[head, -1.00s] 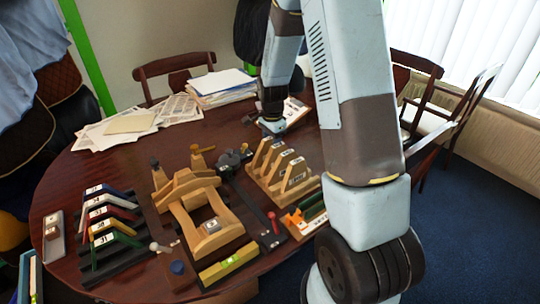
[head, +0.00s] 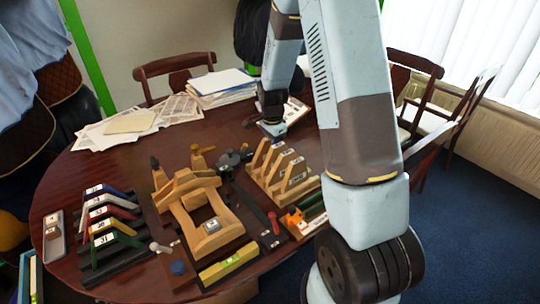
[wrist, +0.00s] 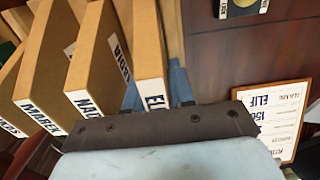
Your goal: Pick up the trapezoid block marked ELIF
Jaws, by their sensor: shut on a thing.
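The trapezoid block marked ELIF (wrist: 149,45) is a tan wooden piece with a white label, at the right end of a row of similar blocks in the wrist view. My gripper (wrist: 155,88) has its pale blue fingers on either side of this block and is shut on it. The lower part of the label is hidden by the gripper body. In the head view my gripper (head: 272,130) is at the far end of the wooden block row (head: 284,172). I cannot tell whether the block is clear of its rack.
Neighbouring blocks marked MAREK (wrist: 45,65) and others stand close on the left. A clipboard (wrist: 275,115) with an ELIF sheet lies to the right. A wooden saddle frame (head: 190,205), coloured brackets (head: 105,220) and papers (head: 135,122) occupy the table.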

